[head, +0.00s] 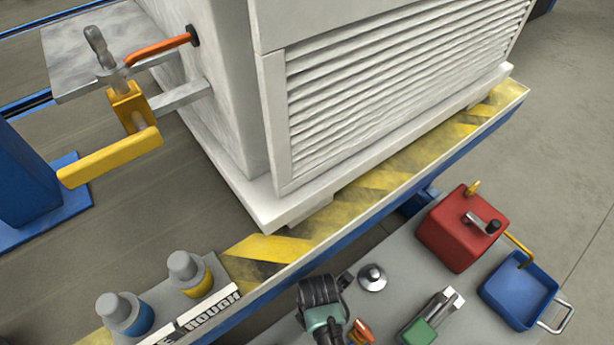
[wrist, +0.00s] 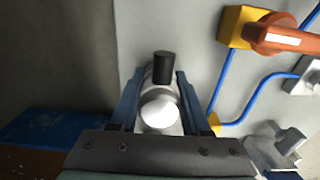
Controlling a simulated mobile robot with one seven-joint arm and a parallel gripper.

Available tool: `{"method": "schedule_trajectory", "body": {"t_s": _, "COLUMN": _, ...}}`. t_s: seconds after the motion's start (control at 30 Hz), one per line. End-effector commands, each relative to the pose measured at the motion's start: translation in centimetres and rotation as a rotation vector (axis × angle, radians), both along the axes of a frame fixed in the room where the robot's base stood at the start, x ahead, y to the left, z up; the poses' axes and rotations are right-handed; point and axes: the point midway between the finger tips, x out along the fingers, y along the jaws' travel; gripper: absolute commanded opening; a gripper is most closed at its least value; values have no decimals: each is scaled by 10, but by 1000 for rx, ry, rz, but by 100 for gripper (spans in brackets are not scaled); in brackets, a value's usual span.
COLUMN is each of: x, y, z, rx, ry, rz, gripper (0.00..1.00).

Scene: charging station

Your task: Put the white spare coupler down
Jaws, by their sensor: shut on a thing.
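In the wrist view my gripper (wrist: 161,78) is shut on a rounded white and grey piece, which looks to be the white spare coupler (wrist: 160,112). Its bright white end faces the camera, between the two blue fingers. A black cylinder (wrist: 162,68) shows just beyond it; I cannot tell whether it belongs to the coupler. A pale grey surface lies behind; whether the coupler touches it is unclear. I cannot make out my gripper or the held coupler in the head view.
The wrist view shows an orange handle (wrist: 285,35) and blue cables (wrist: 225,85) at right. The head view shows a blue-banded piece (head: 122,312) and yellow-banded piece (head: 188,272) on a rack, a louvred cabinet (head: 390,90), a red box (head: 460,230) and a blue tray (head: 518,292).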

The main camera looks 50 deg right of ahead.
Motion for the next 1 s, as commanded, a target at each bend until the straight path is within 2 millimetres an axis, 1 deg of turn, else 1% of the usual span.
{"method": "schedule_trajectory", "body": {"t_s": 0.03, "x": -1, "y": -2, "z": -5, "rx": 0, "ry": -1, "rz": -2, "gripper": 0}}
{"method": "schedule_trajectory", "body": {"t_s": 0.33, "x": -2, "y": -2, "z": -4, "rx": 0, "ry": 0, "rz": 0, "gripper": 0}}
{"method": "schedule_trajectory", "body": {"t_s": 0.5, "x": -2, "y": -2, "z": -8, "rx": 0, "ry": 0, "rz": 1, "gripper": 0}}
{"method": "schedule_trajectory", "body": {"t_s": 0.53, "x": -2, "y": -2, "z": -7, "rx": 0, "ry": 0, "rz": 0, "gripper": 52}}
{"method": "schedule_trajectory", "body": {"t_s": 0.67, "x": -2, "y": -2, "z": -7, "rx": 0, "ry": 0, "rz": 0, "gripper": 76}}
{"method": "schedule_trajectory", "body": {"t_s": 0.7, "x": -2, "y": -2, "z": -7, "rx": 0, "ry": 1, "rz": 0, "gripper": 77}}
{"method": "schedule_trajectory", "body": {"t_s": 1.0, "x": -2, "y": -2, "z": -4, "rx": 0, "ry": 0, "rz": 0, "gripper": 77}}
